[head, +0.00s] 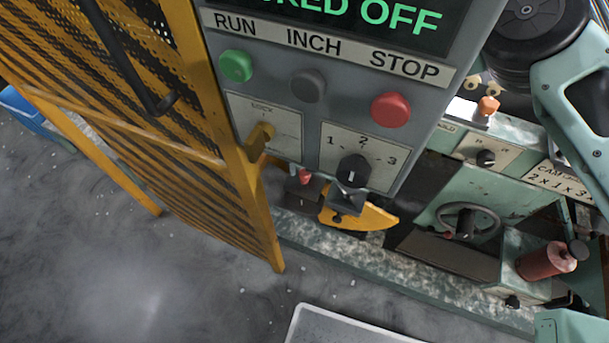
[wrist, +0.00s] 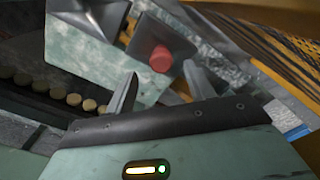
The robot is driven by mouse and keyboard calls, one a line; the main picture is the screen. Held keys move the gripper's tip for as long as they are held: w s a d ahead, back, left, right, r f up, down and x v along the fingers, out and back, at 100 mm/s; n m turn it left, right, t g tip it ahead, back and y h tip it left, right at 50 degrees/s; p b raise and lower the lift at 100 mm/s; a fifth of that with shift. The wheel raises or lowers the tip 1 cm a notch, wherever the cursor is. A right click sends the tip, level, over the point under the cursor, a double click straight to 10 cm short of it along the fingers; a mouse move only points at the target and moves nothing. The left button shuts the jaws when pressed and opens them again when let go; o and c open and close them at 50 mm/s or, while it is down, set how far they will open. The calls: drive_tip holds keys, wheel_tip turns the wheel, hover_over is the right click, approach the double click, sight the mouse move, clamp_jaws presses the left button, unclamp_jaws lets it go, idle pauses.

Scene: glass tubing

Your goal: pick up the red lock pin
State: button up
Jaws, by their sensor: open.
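The red lock pin (head: 305,176) shows small in the head view, at a dark grey bracket (head: 303,190) below the control panel. In the wrist view it is a short red cylinder (wrist: 160,58) against a dark grey plate (wrist: 152,40). My gripper (wrist: 161,73) is open in the wrist view. Its two fingers stand apart, one on each side of the pin in the picture, with nothing held between them. The gap in depth from fingertips to pin is hard to tell. I cannot make out the gripper in the head view.
The grey control panel (head: 308,122) overhangs the pin. A yellow mesh guard door (head: 150,115) stands at left. A yellow curved part (head: 372,217) and a handwheel (head: 466,222) lie to the right. Several round tan pieces (wrist: 40,85) line up at left in the wrist view.

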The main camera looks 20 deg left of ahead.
sight(305, 172)
drive_tip(key=f+p, duration=0.1)
drive_tip(key=f, duration=0.4)
drive_tip(key=shift+s, duration=0.2)
drive_tip(key=c, duration=1.1)
drive_tip(key=shift+o, duration=0.2)
wheel_tip(305, 172, up, 9)
drive_tip(key=shift+f+b, duration=0.1)
drive_tip(key=shift+b, duration=0.45)
drive_tip(key=shift+r+p, duration=0.4)
drive_tip(key=shift+r, duration=0.35)
drive_tip(key=shift+f, duration=0.1)
